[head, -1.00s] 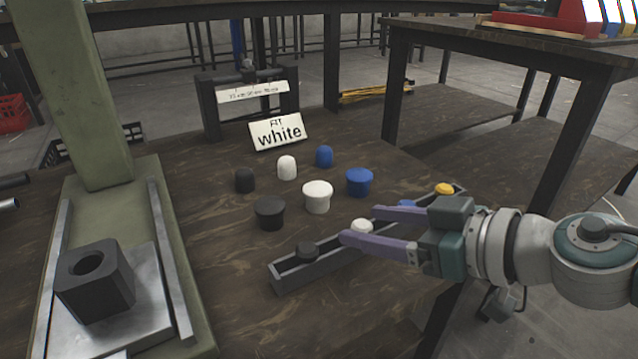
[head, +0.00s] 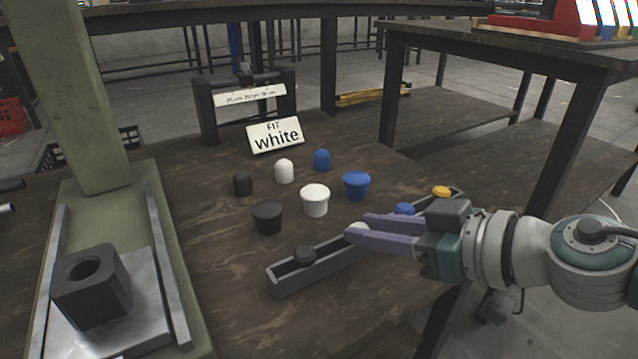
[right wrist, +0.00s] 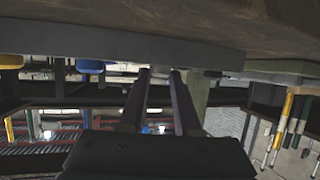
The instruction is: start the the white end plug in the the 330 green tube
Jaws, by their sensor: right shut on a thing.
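The white end plug (head: 356,226) sits at the grey slotted rack (head: 330,271), mostly hidden by the purple fingers of my right gripper (head: 358,232). These fingers are shut on it from the right. I cannot identify the green tube in either view. My left gripper is not in view.
The rack also holds black (head: 305,255), blue (head: 404,208) and yellow (head: 441,191) plugs. Several loose caps stand behind it, beside a "FIT white" sign (head: 275,135). A green press (head: 130,185) with a black bored block (head: 92,285) stands at left.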

